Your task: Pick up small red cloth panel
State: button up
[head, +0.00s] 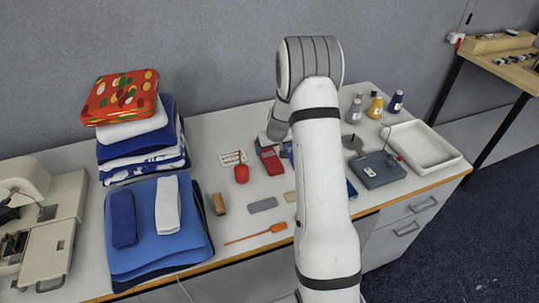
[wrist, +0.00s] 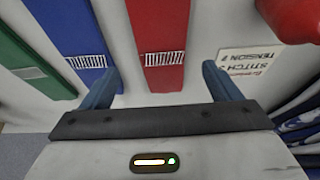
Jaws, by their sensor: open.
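The small red cloth panel (wrist: 158,35) lies on the table in the wrist view, with a white striped label across it. It also shows in the head view (head: 271,163), just left of my arm and partly covered by it. My gripper (wrist: 160,72) is open, with its two blue-grey fingers on either side of the red panel in the picture. Nothing is held between them. The height of the fingertips above the table is hard to tell. In the head view my arm hides the fingers.
A blue panel (wrist: 75,30) lies left of the red one, with a green panel (wrist: 28,62) beyond it. To the right are a printed card (wrist: 245,62) and a red pincushion (head: 241,173). Folded cloth stacks (head: 160,222) stand left; a white tray (head: 428,163) stands right.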

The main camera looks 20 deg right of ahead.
aim_at(269, 155)
jog(key=shift+p+x, duration=0.6)
jog(key=shift+x, duration=1.7)
jog(key=shift+a, duration=0.15)
jog(key=shift+c, duration=0.2)
jog(key=c, duration=1.1)
